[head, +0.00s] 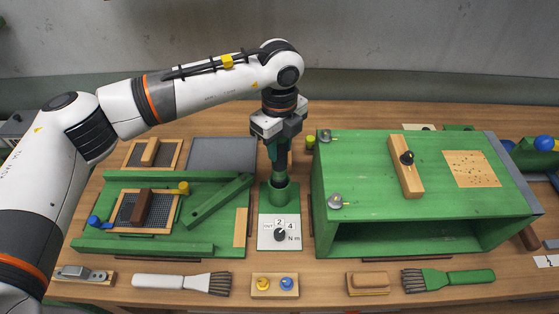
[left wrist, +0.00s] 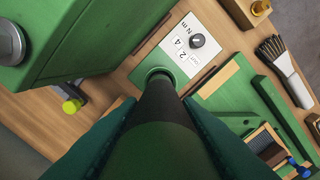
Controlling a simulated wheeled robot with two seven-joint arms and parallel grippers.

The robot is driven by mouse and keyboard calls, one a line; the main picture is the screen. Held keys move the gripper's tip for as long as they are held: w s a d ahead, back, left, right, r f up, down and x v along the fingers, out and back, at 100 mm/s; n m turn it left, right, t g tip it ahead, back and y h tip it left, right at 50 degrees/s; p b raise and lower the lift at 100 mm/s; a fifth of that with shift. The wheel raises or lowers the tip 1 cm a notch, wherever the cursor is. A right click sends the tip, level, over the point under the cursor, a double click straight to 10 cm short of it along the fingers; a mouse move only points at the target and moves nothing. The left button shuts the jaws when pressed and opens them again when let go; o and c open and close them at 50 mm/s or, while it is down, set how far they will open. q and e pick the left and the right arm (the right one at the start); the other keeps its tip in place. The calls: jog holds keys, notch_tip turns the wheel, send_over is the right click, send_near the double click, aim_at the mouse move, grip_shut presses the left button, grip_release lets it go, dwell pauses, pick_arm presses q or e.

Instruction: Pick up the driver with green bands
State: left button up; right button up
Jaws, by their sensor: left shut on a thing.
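My left gripper (head: 281,145) points straight down over the middle of the bench and is shut on the driver (head: 281,168). The driver is upright, and its lower end stands at or in the round green holder (head: 280,194). In the left wrist view the driver (left wrist: 155,130) is a dark green and black cylinder between my two teal fingers, running down to the holder's opening (left wrist: 159,75). How deep its tip sits cannot be told, and much of the handle is hidden by the fingers. My right gripper is not in view.
A white dial plate (head: 279,238) lies just in front of the holder. A large green box (head: 370,237) with metal knobs stands close on the right. A green frame tray (head: 90,242) with mesh screens is on the left. Brushes (head: 180,283) and small blocks line the front edge.

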pick_arm(q)
notch_tip(320, 180, up, 9)
jog(key=b, duration=0.3)
jog(key=shift+r, duration=0.55)
jog(key=o, duration=0.6)
jog(key=shift+c, duration=0.2)
grip_shut()
jog(key=shift+r+p, duration=0.65)
jog(key=shift+r, duration=0.6)
